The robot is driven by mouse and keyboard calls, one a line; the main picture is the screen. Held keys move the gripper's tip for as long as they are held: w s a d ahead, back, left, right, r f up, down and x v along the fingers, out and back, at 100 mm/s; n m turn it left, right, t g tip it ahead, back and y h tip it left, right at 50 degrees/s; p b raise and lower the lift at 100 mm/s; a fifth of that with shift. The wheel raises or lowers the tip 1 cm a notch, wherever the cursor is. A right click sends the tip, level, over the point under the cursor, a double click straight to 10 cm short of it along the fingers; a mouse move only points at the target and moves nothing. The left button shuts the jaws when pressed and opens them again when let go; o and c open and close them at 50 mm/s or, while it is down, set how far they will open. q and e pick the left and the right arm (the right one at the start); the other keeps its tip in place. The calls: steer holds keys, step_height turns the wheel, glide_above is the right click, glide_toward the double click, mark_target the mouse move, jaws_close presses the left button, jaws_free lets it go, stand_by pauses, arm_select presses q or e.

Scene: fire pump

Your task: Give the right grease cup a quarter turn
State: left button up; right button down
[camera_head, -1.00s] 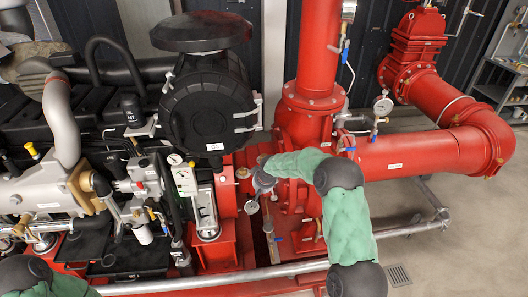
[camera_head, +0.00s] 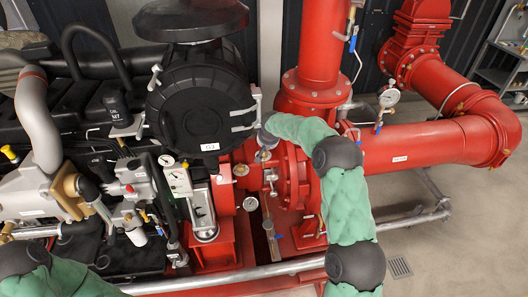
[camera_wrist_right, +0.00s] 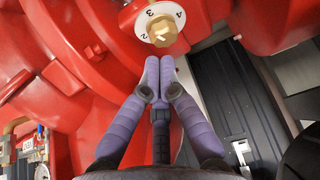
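The grease cup, a brass hex cap (camera_wrist_right: 163,32) on a round white dial with black numbers, shows at the top of the right wrist view, set in red housing. My right gripper (camera_wrist_right: 159,65) points at it from below; its two purple fingertips are together just short of the brass, with no clear contact. In the head view my right gripper (camera_head: 266,138) is small, beside the red pump housing, partly hidden by my forearm. I cannot tell whether anything is between the fingertips. My left gripper is out of view; only part of that arm shows at lower left.
The black round housing (camera_head: 205,112) stands just left of my right gripper. The red pipe (camera_head: 415,145) runs behind my right arm. A pale rail (camera_head: 240,275) crosses the front. A gauge (camera_head: 389,97) stands at right. Open floor lies at far right.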

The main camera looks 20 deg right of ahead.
steer(key=shift+f+b, duration=1.6)
steer(key=shift+f, duration=1.2)
steer(key=shift+w+r, duration=0.1)
steer(key=shift+w, duration=0.15)
steer(key=shift+a+r+b, duration=0.1)
steer(key=shift+a+b, duration=0.05)
steer(key=shift+b, duration=0.45)
steer(key=shift+s+a+b, duration=0.1)
steer(key=shift+s+b, duration=0.15)
steer(key=shift+b, duration=0.1)
step_height(320, 180, up, 6)
steer(key=p, duration=0.3)
glide_above(264, 158)
steer(key=s, duration=0.3)
steer(key=shift+w+a, duration=0.1)
steer(key=shift+a, duration=0.25)
steer(key=shift+f, duration=0.2)
